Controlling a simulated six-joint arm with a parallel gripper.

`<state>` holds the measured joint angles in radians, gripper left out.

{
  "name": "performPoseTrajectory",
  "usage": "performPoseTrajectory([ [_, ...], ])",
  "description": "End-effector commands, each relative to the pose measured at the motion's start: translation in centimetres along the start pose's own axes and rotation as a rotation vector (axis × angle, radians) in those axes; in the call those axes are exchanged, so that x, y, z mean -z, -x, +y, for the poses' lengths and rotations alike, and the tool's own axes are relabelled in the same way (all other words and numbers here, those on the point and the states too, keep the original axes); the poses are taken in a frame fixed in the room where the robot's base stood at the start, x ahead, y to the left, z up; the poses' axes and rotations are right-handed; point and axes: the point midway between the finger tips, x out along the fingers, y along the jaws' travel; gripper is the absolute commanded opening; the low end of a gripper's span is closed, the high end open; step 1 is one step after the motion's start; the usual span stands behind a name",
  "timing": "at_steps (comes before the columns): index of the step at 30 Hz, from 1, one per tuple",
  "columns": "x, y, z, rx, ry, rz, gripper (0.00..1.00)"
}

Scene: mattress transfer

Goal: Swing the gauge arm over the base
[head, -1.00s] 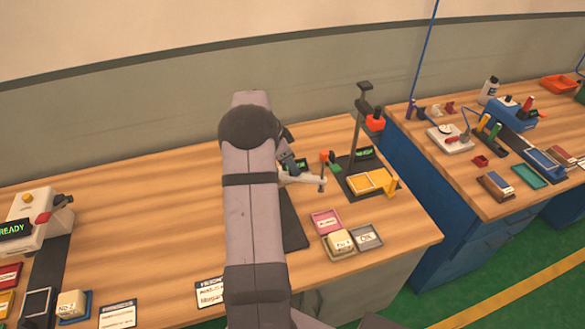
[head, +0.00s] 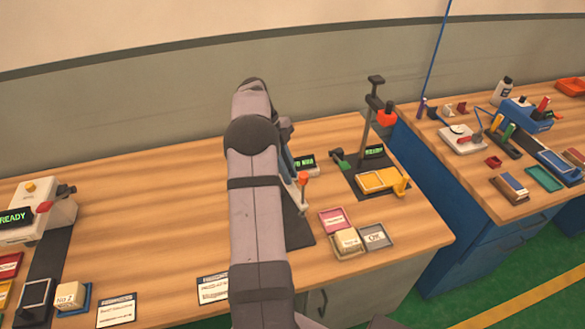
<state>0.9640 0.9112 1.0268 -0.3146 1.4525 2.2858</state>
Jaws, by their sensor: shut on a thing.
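My gripper (head: 295,177) is low over the near fixture, mostly hidden behind my own arm. The little that shows is close to an orange knob (head: 303,178) on a pale post, which looks like the handle of the gauge arm. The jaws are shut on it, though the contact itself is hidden. Most of the gauge arm and its base are covered by my arm. A small green-lit display (head: 303,163) shows just behind the knob. A dark mat (head: 298,229) lies in front of it.
To the right, a post stand with a red head (head: 386,117) rises beside a yellow tray (head: 379,181). Pink (head: 334,220) and grey (head: 375,236) trays lie in front, beside a pale block (head: 348,240). The wood left of my arm is mostly clear.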

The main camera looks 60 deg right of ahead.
Motion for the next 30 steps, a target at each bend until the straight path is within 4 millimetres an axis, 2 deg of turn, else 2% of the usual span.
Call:
performPoseTrajectory([
  [10,-0.55,0.46,0.74,-0.056,-0.143,-0.001,0.00],
  [26,-0.73,0.49,0.88,-0.067,-0.168,-0.004,0.00],
  [27,-0.73,0.49,0.88,-0.067,-0.168,-0.004,0.20],
  [29,-0.73,0.49,0.88,-0.066,-0.168,-0.004,0.34],
  [30,-0.72,0.47,0.89,-0.067,-0.168,-0.003,0.34],
])
